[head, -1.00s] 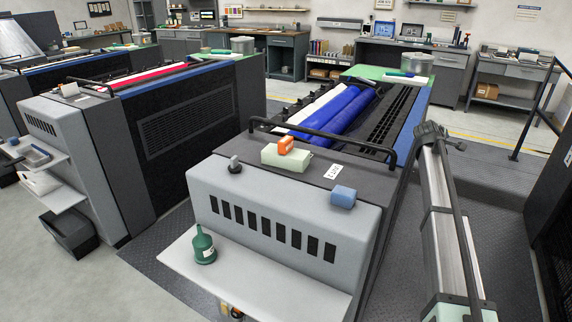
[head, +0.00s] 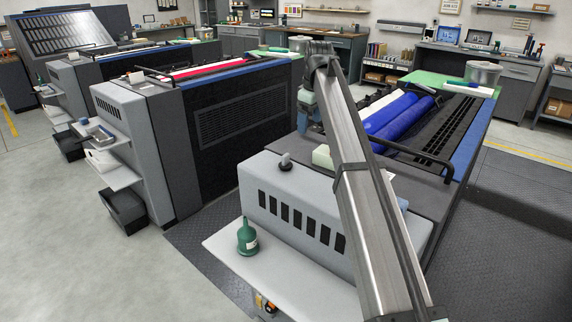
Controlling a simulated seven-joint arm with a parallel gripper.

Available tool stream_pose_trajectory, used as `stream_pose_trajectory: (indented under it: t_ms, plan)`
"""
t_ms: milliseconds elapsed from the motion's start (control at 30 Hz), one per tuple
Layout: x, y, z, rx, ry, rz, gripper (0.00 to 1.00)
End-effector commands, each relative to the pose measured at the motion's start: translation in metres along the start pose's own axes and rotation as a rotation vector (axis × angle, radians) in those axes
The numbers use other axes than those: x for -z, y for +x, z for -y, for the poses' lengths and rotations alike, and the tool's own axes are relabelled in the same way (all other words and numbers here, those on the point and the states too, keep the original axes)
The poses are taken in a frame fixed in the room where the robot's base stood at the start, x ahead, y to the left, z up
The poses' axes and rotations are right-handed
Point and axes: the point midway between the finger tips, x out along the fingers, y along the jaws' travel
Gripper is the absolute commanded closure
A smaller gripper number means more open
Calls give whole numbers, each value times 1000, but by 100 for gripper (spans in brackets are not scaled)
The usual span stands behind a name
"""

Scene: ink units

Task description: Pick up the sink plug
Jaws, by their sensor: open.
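A small dark, rounded piece with a raised top (head: 285,161), which looks like the sink plug, sits on the grey top of the near ink unit (head: 262,178), close to its left edge. It is small and its details are unclear. My arm rises from the lower right to a dark joint near the top middle, right of the plug. A pale link hangs below that joint, beyond the plug. My gripper's fingers cannot be made out, and the arm covers part of the unit's top.
A pale green block (head: 322,157) stands right of the plug, partly behind my arm. A blue block (head: 402,203) barely shows past the arm. A black rail (head: 425,160) crosses behind. A green bottle (head: 247,236) stands on the white shelf (head: 285,268) below.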

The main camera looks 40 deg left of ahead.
Motion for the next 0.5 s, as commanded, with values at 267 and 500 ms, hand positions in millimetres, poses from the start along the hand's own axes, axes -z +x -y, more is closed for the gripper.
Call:
stream_pose_trajectory:
  t_ms: [267, 500]
  plan:
    - [31, -3, 52, 116, -26, 1, 22]
    - [31, 20, 55, 116, -27, 1, 22]
